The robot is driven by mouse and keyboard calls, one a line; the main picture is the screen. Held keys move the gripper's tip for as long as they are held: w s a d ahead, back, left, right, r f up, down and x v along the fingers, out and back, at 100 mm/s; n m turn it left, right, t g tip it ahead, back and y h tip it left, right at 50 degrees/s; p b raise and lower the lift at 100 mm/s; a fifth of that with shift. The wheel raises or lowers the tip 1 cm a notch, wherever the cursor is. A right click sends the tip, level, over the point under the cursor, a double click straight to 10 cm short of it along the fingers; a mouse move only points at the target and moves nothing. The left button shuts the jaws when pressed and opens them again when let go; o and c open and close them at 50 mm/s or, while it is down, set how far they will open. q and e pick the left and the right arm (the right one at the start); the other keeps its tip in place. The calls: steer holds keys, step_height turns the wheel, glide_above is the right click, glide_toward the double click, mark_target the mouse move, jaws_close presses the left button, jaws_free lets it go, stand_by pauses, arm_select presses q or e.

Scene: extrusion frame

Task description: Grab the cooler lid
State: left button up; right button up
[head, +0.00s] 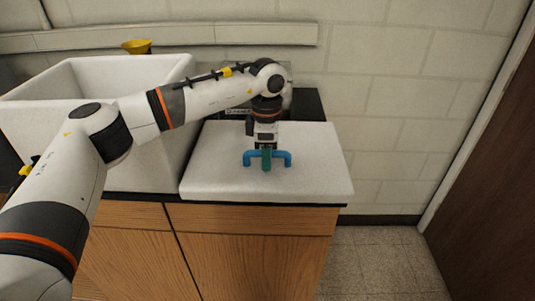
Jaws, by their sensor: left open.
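The cooler lid (315,175) is a white, thick slab lying flat on the counter at the middle of the head view. A blue handle (285,155) stands up from its top. My left gripper (267,160) points down at the middle of the handle. It is open, with a green finger in front of the handle bar; the other finger is hidden behind. I cannot tell whether the finger touches the handle. The open white cooler box (150,150) stands to the left of the lid, partly behind my left arm. My right gripper is not in view.
The lid rests on a dark countertop (308,103) over wooden cabinets (250,260). A yellow object (137,47) is at the back left, behind the box. A pale block wall (400,100) is behind. Floor (380,260) is clear at right, beside a brown door (500,180).

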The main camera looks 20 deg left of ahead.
arm_select(q)
steer(key=shift+f, duration=0.2)
jaws_close()
steer(key=shift+r, duration=0.1)
